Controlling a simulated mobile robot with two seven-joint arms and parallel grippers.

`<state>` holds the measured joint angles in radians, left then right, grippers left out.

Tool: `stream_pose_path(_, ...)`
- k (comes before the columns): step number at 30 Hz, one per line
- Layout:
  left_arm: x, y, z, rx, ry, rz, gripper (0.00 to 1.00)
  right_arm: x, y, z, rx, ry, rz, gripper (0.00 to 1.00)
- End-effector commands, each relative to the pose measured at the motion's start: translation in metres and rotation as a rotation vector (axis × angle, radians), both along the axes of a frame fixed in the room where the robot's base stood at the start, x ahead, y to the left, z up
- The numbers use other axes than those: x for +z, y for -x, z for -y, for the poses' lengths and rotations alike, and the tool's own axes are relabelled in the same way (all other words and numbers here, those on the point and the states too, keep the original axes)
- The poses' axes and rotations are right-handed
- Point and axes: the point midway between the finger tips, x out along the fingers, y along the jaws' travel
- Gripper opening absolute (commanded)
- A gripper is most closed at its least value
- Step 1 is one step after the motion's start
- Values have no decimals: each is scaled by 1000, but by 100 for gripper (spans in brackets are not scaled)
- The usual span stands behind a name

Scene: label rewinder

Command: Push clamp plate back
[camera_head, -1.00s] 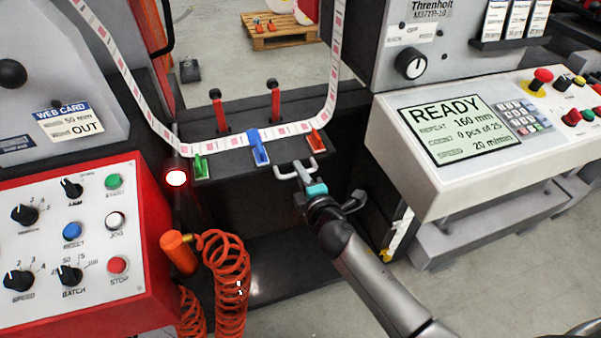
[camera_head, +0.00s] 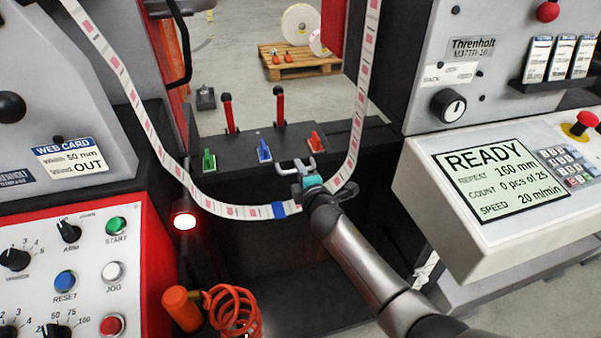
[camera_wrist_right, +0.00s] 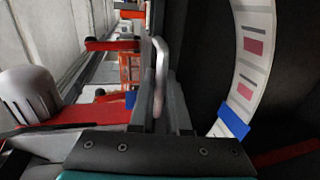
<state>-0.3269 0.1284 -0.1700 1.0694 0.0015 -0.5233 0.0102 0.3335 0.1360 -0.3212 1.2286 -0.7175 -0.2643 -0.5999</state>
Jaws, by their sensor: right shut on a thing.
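The dark clamp plate (camera_head: 238,150) lies between the two machine sides. It carries a green clamp (camera_head: 209,160), a blue clamp (camera_head: 264,150) and a red clamp (camera_head: 316,142), with two red-handled levers behind them. A pale U-shaped handle (camera_head: 290,163) stands at its front edge. My right gripper (camera_head: 303,174) is shut on this handle; in the right wrist view the handle bar (camera_wrist_right: 160,65) rises between the fingers. The label web (camera_head: 236,212) hangs in a loop in front of the plate, and my right gripper overlaps it in the head view. My left gripper is out of view.
A blue patch (camera_head: 279,210) on the web also shows in the right wrist view (camera_wrist_right: 233,121). A lit red lamp (camera_head: 185,221) and an orange coiled hose (camera_head: 233,308) are at the left. The READY console (camera_head: 500,170) stands close on the right.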

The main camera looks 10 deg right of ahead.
Motion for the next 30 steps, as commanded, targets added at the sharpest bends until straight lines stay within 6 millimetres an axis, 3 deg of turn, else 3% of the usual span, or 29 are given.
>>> stream_pose_path(13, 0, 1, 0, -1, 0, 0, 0, 2, -2, 1, -1, -1, 4, 0)
stream_pose_path(14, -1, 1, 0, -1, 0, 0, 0, 2, -2, 1, -1, -1, 4, 18)
stream_pose_path(21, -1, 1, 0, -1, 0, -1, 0, 2, -2, 0, -1, -1, 4, 45)
stream_pose_path(30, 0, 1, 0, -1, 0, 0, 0, 1, 0, 0, 0, 0, 1, 45)
